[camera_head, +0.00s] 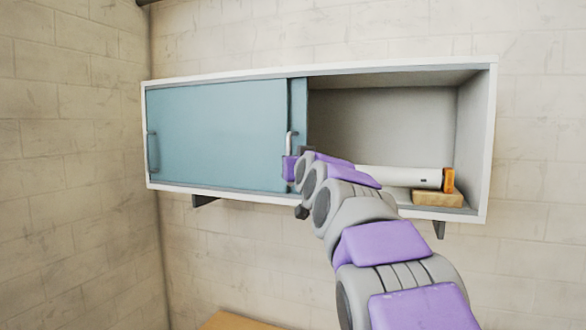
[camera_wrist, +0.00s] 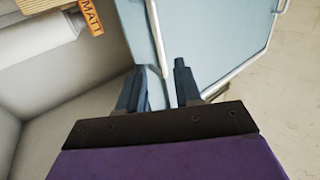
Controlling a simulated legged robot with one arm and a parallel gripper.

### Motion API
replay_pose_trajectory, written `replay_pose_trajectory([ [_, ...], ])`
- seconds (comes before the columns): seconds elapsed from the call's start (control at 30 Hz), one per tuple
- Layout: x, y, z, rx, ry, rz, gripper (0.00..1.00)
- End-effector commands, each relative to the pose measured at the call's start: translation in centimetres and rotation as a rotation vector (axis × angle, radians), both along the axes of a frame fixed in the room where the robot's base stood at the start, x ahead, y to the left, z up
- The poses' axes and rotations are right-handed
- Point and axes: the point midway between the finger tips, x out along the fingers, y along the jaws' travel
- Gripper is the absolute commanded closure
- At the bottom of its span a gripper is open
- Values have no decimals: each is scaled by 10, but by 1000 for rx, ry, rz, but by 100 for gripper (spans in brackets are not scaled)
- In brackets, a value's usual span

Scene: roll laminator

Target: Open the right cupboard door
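The white wall cupboard (camera_head: 330,72) has teal sliding doors. The right door (camera_head: 299,100) is slid left, mostly hidden behind the left door (camera_head: 220,135), so the right half stands open. A pale upright handle (camera_head: 291,145) shows near the doors' overlap, just above my gripper (camera_head: 290,168). In the wrist view my gripper (camera_wrist: 165,85) has its two dark fingers apart, with a pale bar (camera_wrist: 158,45) running between them, close to the teal panel (camera_wrist: 210,40). I cannot tell whether the fingers touch the bar.
In the open right half lie a white roll (camera_head: 400,178) with an orange end and a wooden block (camera_head: 438,198). The left door's handle (camera_head: 153,150) is at the far left. Brick walls surround the cupboard. A wooden surface (camera_head: 235,321) shows below.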

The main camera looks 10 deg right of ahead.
Motion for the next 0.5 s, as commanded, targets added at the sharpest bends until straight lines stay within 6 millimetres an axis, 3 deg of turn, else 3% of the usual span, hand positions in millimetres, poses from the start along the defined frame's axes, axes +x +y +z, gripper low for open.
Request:
replay_pose_trajectory([
  [0.2, -31, -1, -2, -1, 1, 1, 66],
  [0.5, -56, -2, -2, 0, 3, 0, 66],
])
